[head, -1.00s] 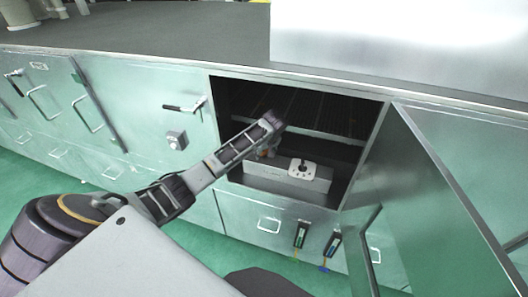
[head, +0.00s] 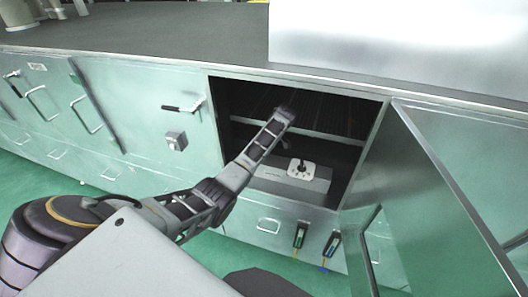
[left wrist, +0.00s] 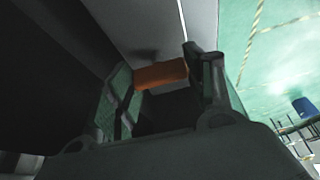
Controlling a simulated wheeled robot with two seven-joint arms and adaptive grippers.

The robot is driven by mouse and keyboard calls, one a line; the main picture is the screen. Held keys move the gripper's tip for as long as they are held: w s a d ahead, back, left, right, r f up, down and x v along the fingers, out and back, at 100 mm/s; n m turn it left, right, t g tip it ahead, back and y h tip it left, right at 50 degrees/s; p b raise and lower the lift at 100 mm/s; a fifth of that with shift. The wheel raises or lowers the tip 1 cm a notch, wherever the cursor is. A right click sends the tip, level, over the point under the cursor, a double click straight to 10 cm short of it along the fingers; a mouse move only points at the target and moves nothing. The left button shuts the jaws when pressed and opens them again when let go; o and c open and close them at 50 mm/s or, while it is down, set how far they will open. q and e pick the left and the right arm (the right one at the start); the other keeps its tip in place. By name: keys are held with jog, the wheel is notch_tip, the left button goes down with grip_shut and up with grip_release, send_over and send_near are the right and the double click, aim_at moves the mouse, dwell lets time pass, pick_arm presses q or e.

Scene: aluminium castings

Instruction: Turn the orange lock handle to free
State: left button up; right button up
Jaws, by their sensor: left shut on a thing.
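The orange lock handle (left wrist: 160,75) shows in the left wrist view as a short orange bar between the two fingers. My left gripper (left wrist: 158,68) is shut on it. In the head view my left gripper (head: 284,114) reaches into the open cabinet compartment, and the orange handle cannot be made out there. My right gripper is not in view.
The open cabinet door (head: 425,190) stands to the right of the compartment. A shelf edge (head: 330,136) crosses inside it. Closed green cabinet fronts (head: 140,110) with bar handles lie to the left. Two small tools (head: 300,235) hang below the opening.

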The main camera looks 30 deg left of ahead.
pick_arm(q)
jog(key=shift+n, duration=0.5)
jog(key=o, duration=1)
jog(key=shift+r, duration=0.15)
jog(key=v, duration=1.1)
jog(key=shift+w+r, duration=0.15)
jog(key=shift+w, duration=0.2)
jog(key=shift+d, duration=0.1)
